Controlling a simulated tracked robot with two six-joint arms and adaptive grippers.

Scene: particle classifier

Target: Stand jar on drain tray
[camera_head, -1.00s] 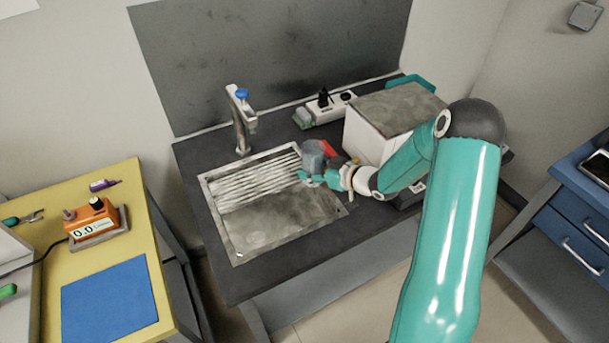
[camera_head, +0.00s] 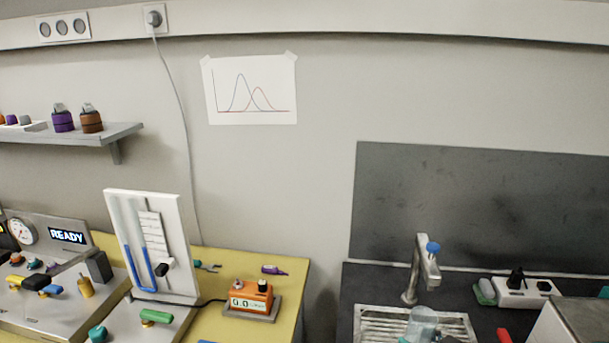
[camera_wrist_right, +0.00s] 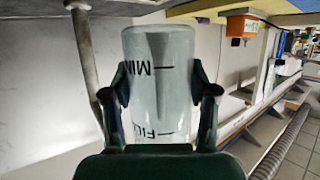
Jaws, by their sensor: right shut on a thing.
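A clear, cloudy jar (camera_wrist_right: 160,75) with black fill marks fills the middle of the right wrist view. My right gripper (camera_wrist_right: 163,95) is shut on it, with one dark finger on each side. The jar also shows at the bottom of the head view (camera_head: 423,324), in front of the ribbed drain tray (camera_head: 377,325) by the sink. Whether the jar touches the tray cannot be told; its lower part is cut off by the picture's edge. My left gripper is not in view.
A tap (camera_head: 424,265) with a blue knob stands just behind the tray, close to the jar. An orange meter (camera_head: 250,297) is on the yellow table at left.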

